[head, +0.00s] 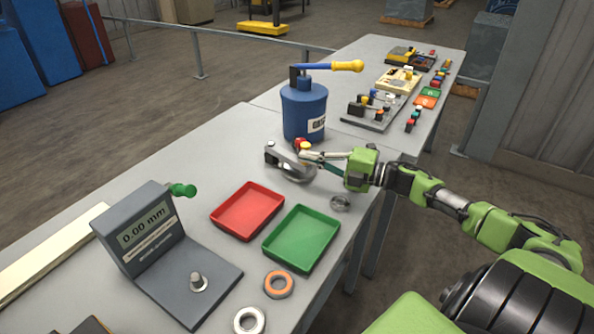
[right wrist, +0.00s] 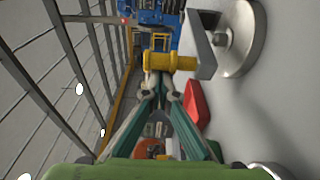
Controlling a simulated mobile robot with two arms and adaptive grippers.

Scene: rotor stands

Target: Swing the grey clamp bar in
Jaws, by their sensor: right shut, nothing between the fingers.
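The grey clamp bar (head: 285,159) lies across a round metal rotor stand (head: 297,175) near the table's right edge in the head view. A yellow piece with a red top (head: 302,146) is at its right end. In the right wrist view the grey bar (right wrist: 200,45) shows beside the round metal part (right wrist: 236,38), with the yellow piece (right wrist: 172,62) sticking out from it. My right gripper (head: 307,155) is shut and empty, its fingertips (right wrist: 157,80) right at the yellow piece. I cannot tell whether they touch. My left gripper is out of view.
A blue canister (head: 304,112) with a yellow-tipped lever stands just behind. Several fixtures stand on the far table.

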